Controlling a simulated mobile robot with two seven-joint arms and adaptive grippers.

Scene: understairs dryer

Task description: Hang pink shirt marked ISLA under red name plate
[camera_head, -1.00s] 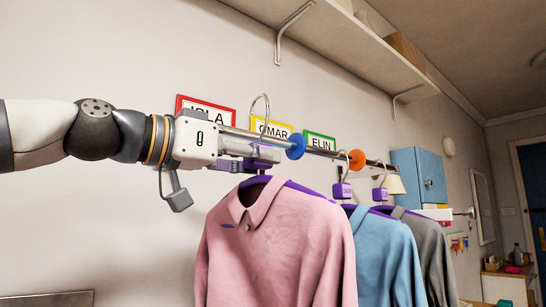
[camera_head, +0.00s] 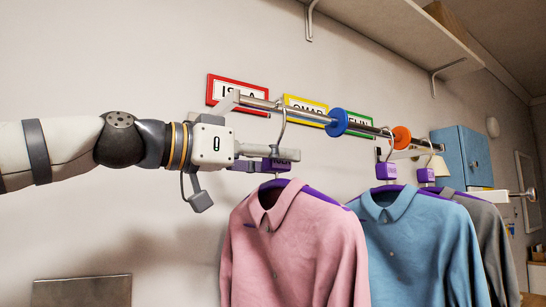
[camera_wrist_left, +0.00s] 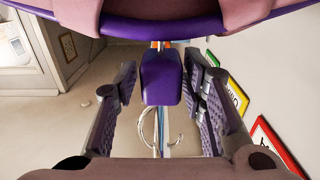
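The pink shirt (camera_head: 292,250) hangs upright on a purple hanger below my left gripper (camera_head: 268,152). Its metal hook (camera_head: 284,125) is at the rail (camera_head: 300,115), left of the blue disc (camera_head: 337,122); whether it bears on the rail is unclear. In the left wrist view, the open fingers of my left gripper (camera_wrist_left: 163,88) flank the hanger's purple block (camera_wrist_left: 161,78), with gaps on both sides. The red name plate (camera_head: 237,92) is on the wall behind the rail's left end, its text partly covered. My right gripper is not in view.
A blue shirt (camera_head: 420,245) and a grey shirt (camera_head: 492,230) hang to the right. The orange disc (camera_head: 401,137) divides the rail further along. Yellow (camera_head: 318,104) and green (camera_head: 368,120) plates are on the wall. A shelf (camera_head: 400,28) is above. Space left of the pink shirt is clear.

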